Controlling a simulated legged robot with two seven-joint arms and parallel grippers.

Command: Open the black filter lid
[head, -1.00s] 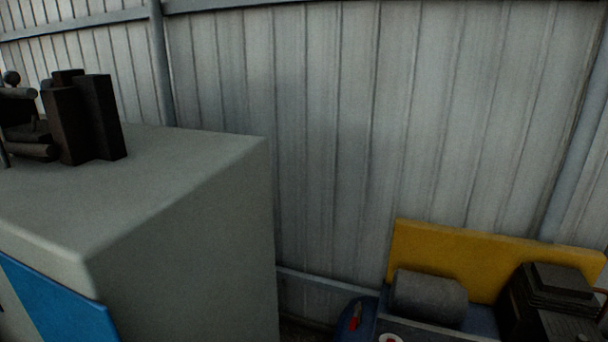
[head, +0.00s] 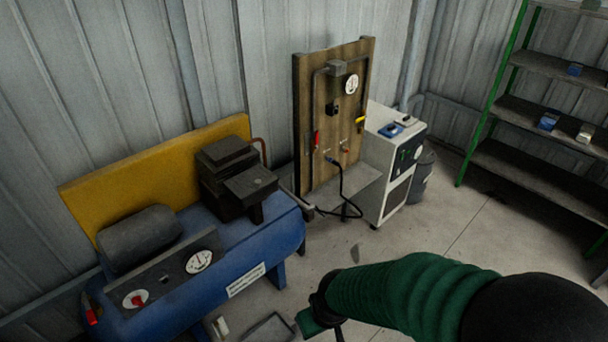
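I cannot pick out the black filter lid with certainty. A black boxy unit (head: 228,170) sits on top of the blue compressor tank (head: 270,235), with a flat dark plate (head: 250,183) on its front right side. A small black part (head: 333,109) is also fixed to the wooden panel (head: 318,150) behind. My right arm, in a green sleeve, comes in from the lower right. Its dark end (head: 322,300) is low in front of the compressor, apart from the black unit. The fingers are too unclear to read. My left gripper is not in view.
A grey cylinder (head: 140,236) and a gauge panel (head: 165,275) share the tank, with a yellow board (head: 85,195) behind. A white cabinet (head: 400,165), a bin (head: 422,178) and green-framed shelving (head: 540,110) stand farther right. The floor (head: 450,215) between is open.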

